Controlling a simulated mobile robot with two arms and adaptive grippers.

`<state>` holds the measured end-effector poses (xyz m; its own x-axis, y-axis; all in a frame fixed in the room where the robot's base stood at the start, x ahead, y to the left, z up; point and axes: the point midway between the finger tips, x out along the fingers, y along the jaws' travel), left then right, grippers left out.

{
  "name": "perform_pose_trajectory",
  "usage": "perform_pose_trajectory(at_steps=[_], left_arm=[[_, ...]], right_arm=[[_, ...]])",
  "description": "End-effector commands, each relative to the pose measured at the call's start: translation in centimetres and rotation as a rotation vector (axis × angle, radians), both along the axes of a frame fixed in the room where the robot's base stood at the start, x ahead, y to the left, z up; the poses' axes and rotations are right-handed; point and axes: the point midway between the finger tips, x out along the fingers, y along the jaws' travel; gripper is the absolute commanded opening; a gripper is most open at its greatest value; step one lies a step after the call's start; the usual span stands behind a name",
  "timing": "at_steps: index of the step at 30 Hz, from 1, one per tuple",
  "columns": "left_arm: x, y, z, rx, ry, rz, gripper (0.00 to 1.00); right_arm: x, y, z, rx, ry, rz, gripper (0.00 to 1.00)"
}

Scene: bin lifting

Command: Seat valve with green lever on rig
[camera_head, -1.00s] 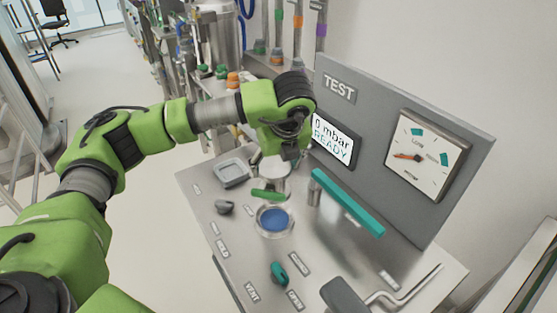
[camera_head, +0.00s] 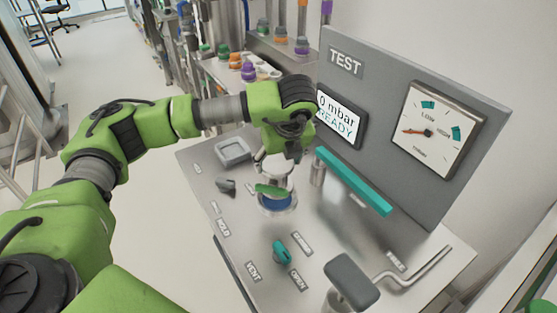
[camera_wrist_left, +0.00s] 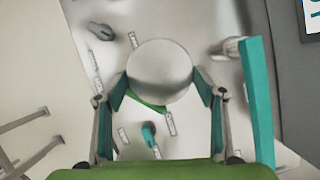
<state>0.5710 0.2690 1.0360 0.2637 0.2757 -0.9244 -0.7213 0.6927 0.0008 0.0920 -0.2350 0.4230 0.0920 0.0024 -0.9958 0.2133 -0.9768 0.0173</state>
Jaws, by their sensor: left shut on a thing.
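The valve (camera_head: 276,172) is a pale metal cylinder with a green lever (camera_head: 269,190) low on its near side. My left gripper (camera_head: 288,152) is shut on it from above; in the left wrist view the two fingers (camera_wrist_left: 160,92) flank its round top (camera_wrist_left: 160,70). The rig (camera_head: 225,200) is a sloping metal bench top. Its round seat with a blue face (camera_head: 277,206) lies directly below the valve, partly covered by it. I cannot tell whether the valve touches the seat. My right gripper is not in view.
A teal bar (camera_head: 353,181) and short metal post (camera_head: 318,173) stand right of the valve. A grey-padded arm with a bent rod (camera_head: 352,281) is in front. A teal knob (camera_head: 282,252), grey knob (camera_head: 226,187) and square tray (camera_head: 233,151) surround the seat. The test panel (camera_head: 410,75) rises behind, reading 0 mbar READY.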

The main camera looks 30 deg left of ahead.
Motion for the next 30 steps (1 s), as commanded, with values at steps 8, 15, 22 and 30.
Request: perform_pose_trajectory(at_steps=[8,15,22,30], left_arm=[[0.12,-0.01,0.21,0.000,-0.006,0.000,0.08],[0.12,-0.01,0.21,0.000,-0.006,0.000,0.08],[0.12,0.01,0.06,0.000,-0.006,0.000,0.08],[0.11,0.07,-0.18,0.000,-0.005,0.001,0.08]], right_arm=[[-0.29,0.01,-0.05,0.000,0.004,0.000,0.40],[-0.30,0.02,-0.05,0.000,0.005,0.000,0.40],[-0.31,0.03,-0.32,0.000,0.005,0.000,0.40],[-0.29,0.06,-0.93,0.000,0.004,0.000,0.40]])
